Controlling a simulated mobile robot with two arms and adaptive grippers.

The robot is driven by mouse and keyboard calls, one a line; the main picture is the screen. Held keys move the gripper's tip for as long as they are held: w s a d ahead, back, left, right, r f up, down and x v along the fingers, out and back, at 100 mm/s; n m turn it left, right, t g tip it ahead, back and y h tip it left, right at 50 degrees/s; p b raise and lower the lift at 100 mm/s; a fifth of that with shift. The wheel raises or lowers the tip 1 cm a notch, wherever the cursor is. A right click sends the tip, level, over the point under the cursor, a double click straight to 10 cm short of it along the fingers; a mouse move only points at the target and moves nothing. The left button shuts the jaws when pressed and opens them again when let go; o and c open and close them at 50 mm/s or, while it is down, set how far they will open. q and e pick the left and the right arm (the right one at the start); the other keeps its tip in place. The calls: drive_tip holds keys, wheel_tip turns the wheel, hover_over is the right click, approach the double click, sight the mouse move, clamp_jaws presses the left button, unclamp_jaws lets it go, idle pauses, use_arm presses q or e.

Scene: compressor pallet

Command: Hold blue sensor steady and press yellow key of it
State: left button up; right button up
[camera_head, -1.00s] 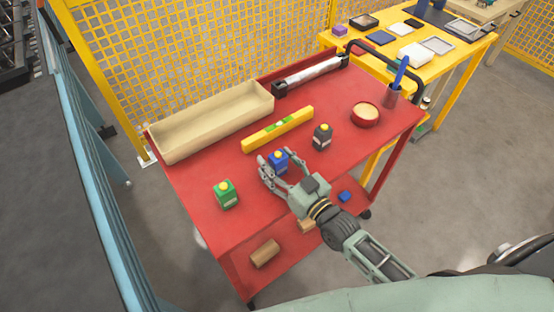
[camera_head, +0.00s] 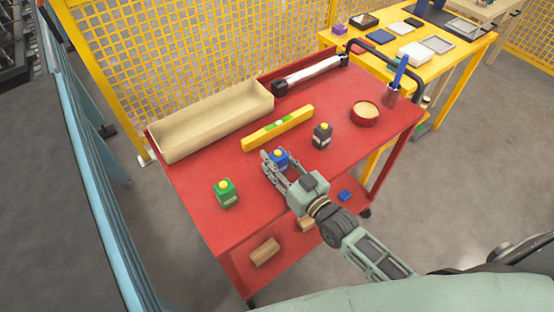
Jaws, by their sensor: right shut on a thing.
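The blue sensor (camera_head: 281,158) stands on the red cart top, with its yellow key (camera_head: 278,153) facing up and uncovered. My right gripper (camera_head: 276,162) is shut on the blue sensor, with a finger on each side of its body. The gripper hides the sensor's lower part. My left gripper is not in view.
A green sensor (camera_head: 227,194) stands at left and a dark grey one (camera_head: 322,136) at right on the red cart (camera_head: 190,190). Behind are a yellow level (camera_head: 279,129), a beige tray (camera_head: 212,121), a round bowl (camera_head: 366,113) and a pen cup (camera_head: 391,95). The front-left top is clear.

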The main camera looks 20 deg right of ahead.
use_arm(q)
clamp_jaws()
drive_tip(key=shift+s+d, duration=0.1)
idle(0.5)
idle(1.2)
